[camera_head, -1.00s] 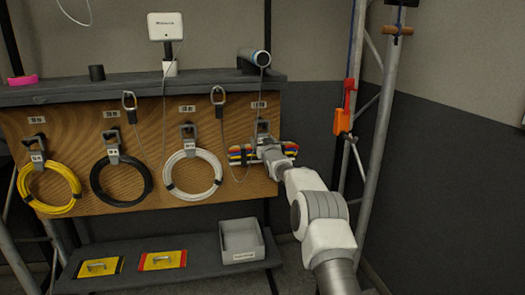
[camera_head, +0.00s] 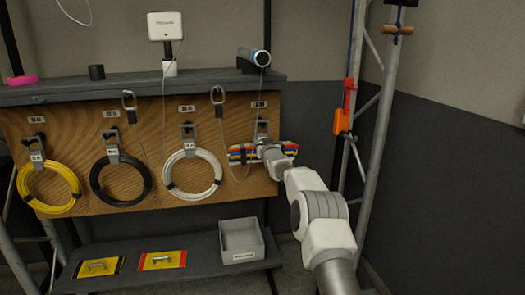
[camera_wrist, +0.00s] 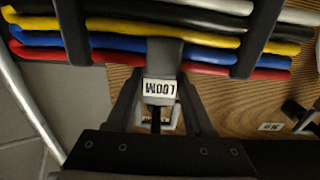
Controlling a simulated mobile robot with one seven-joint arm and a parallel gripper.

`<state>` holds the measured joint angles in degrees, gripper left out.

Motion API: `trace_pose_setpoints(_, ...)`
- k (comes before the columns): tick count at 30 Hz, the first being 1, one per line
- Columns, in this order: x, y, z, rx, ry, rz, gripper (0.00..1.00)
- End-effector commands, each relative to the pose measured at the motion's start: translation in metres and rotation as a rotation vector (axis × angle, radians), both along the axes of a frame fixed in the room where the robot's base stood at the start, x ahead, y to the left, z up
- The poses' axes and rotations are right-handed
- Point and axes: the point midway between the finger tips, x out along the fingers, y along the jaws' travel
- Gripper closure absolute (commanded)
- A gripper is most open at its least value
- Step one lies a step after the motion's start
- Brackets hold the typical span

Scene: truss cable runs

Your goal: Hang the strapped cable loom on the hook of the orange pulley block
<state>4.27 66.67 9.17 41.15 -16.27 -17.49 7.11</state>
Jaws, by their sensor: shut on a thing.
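The strapped cable loom (camera_head: 240,154), a bundle of black, white, yellow, blue and red cables with dark straps, is in front of the right end of the wooden board. It fills the top of the wrist view (camera_wrist: 210,43), with a grey tab labelled LOOM (camera_wrist: 159,87) at its middle. My gripper (camera_wrist: 162,95) is shut on the loom at this tab. A bracket (camera_head: 262,128) is just above it; I cannot tell whether the loom still touches it. The orange pulley block (camera_head: 342,121) hangs to the right beside the metal truss. Its hook (camera_head: 357,153) seems to hang below, small and unclear.
Yellow (camera_head: 48,208), black (camera_head: 120,202) and white (camera_head: 192,195) cable coils hang on the board (camera_head: 80,135) to the left. A thin wire loop hangs close to the loom's left end. A grey bin (camera_head: 241,240) stands on the low shelf. The truss (camera_head: 378,140) rises at right.

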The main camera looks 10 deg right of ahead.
Motion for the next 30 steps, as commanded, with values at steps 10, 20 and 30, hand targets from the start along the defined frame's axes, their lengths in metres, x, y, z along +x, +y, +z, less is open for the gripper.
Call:
trace_pose_setpoints(10,0.0,0.0,0.0,0.0,0.0,0.0,1.0)
trace_pose_setpoints(20,0.0,0.0,0.011,0.001,-0.013,0.0,1.0)
trace_pose_setpoints(30,0.0,0.0,0.026,0.001,-0.014,0.0,1.0)
